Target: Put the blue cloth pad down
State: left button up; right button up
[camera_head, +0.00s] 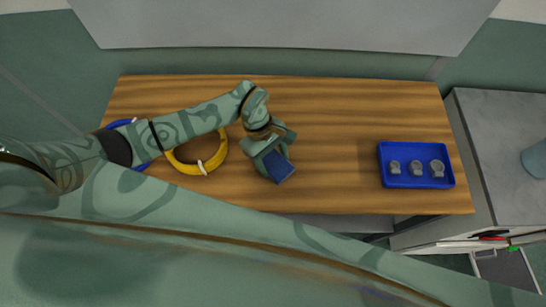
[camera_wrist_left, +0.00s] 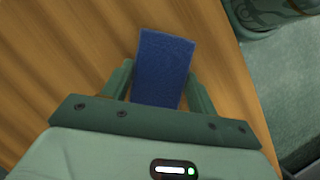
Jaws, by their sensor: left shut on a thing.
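The blue cloth pad (camera_head: 278,166) is a dark blue rectangle between the fingers of my left gripper (camera_head: 275,158), over the front middle of the wooden table. In the left wrist view the pad (camera_wrist_left: 164,62) sticks out past both fingertips of the left gripper (camera_wrist_left: 159,85), which is shut on it. The wooden table top (camera_wrist_left: 80,50) shows beyond and beside the pad. I cannot tell whether the pad touches the table. My right gripper is not in view.
A yellow coil (camera_head: 212,163) and a blue coil (camera_head: 122,123) lie at the left, partly under my left arm. A blue tray (camera_head: 418,184) with grey fittings stands at the right. The table (camera_head: 340,120) is bare between pad and tray. A grey counter (camera_head: 500,130) stands beyond the right edge.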

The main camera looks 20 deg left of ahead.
pick_arm(q)
jog(key=shift+f, duration=0.1)
jog(key=o, duration=1)
jog(key=shift+o, duration=0.2)
jog(key=v, duration=1.2)
